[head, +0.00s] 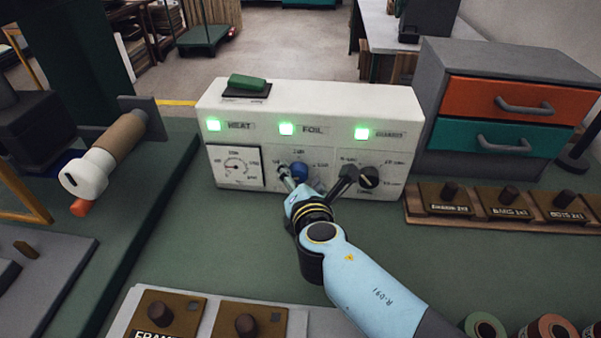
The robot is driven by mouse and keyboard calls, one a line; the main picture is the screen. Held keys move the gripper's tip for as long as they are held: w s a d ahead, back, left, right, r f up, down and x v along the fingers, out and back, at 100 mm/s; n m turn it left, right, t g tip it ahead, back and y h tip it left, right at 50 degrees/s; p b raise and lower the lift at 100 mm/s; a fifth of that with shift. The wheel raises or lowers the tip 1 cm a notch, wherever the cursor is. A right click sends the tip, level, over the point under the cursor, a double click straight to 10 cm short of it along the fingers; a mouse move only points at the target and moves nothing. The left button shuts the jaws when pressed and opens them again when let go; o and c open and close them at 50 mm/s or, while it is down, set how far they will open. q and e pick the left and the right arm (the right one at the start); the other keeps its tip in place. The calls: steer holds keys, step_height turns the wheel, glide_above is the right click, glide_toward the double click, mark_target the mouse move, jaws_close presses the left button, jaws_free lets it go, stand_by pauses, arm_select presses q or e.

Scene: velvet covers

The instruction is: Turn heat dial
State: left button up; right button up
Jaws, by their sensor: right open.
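The white control box (310,98) stands at the back of the green bench, its front facing me. My right gripper (317,178) is open at the box front, one finger just left of the blue dial and the other near the black dial. The blue dial lies between the fingers; contact cannot be told. The gripper partly hides the scale. My left gripper is out of view.
A drawer unit (507,75) with orange and teal drawers stands right of the box. Several knobbed stamp blocks sit in a wooden rack (495,227) before it. More blocks lie on a pale tray (125,312) at the front. Colored rolls (484,326) are at lower right.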

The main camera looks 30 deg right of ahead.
steer(key=shift+r, duration=0.1)
steer(key=shift+c, duration=0.9)
steer(key=c, duration=1)
steer(key=shift+f+b, duration=0.2)
steer(key=shift+b, duration=0.4)
steer(key=m+b, duration=0.1)
steer(key=b, duration=0.2)
steer(key=m+t+b, duration=0.1)
steer(key=m+b, duration=0.1)
steer(key=b, duration=0.2)
steer(key=m+t+b, duration=0.1)
steer(key=b, duration=0.3)
steer(key=shift+s+f+m+y, duration=0.15)
steer(key=shift+f+m+y, duration=0.15)
steer(key=shift+f+y, duration=0.1)
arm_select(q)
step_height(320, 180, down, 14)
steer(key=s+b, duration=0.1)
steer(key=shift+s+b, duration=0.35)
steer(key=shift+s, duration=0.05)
arm_select(e)
steer(key=shift+r+m+t, duration=0.3)
steer(key=shift+m+t, duration=0.1)
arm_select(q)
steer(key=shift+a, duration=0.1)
